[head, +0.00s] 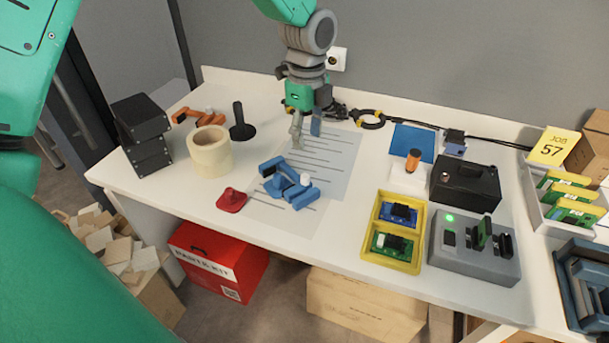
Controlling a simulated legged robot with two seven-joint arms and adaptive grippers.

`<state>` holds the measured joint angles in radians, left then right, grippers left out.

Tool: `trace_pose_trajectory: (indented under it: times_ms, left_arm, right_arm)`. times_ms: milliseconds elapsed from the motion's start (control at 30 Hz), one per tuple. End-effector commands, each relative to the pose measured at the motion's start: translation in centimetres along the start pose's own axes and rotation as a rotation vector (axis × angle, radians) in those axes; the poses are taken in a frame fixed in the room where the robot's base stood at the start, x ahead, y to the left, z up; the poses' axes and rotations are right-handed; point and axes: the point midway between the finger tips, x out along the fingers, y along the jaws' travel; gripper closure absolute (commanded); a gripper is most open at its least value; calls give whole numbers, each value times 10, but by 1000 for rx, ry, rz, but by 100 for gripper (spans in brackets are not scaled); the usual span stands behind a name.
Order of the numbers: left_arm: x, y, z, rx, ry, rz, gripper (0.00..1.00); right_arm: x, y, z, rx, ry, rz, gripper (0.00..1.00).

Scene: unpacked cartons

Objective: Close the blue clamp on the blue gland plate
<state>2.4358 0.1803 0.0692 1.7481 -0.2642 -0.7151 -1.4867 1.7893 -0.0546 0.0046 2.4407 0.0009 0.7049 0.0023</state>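My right gripper is not in view.
A tape roll (211,152), black boxes (141,133), an orange clamp (196,116) and a black stand (241,126) are left. A red piece (231,200) lies near the front edge. A yellow tray (392,256) and grey fixture (473,252) stand right. A cable runs behind.

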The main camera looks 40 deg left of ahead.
Motion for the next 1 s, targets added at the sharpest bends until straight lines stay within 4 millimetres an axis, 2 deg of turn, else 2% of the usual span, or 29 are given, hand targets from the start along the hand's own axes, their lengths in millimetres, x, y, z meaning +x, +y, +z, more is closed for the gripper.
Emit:
trace_pose_trajectory:
  times_ms: [100,200,300,400,533,633,1000]
  left_arm:
    - [-2,1,-3,377,0,-4,61]
    - [-5,3,-5,653,-4,-5,61]
    - [-8,3,-6,858,-10,-6,61]
    - [-11,3,-8,982,-15,-4,61]
    - [-8,4,-9,1041,-17,-2,61]
    - [4,4,-9,1044,-17,-1,61]
    - [82,4,-6,1040,-15,1,61]
  right_arm:
    - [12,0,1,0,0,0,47]
    - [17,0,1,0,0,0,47]
    - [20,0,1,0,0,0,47]
    - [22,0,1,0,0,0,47]
    - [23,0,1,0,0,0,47]
    - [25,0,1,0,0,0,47]
    - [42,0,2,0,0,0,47]
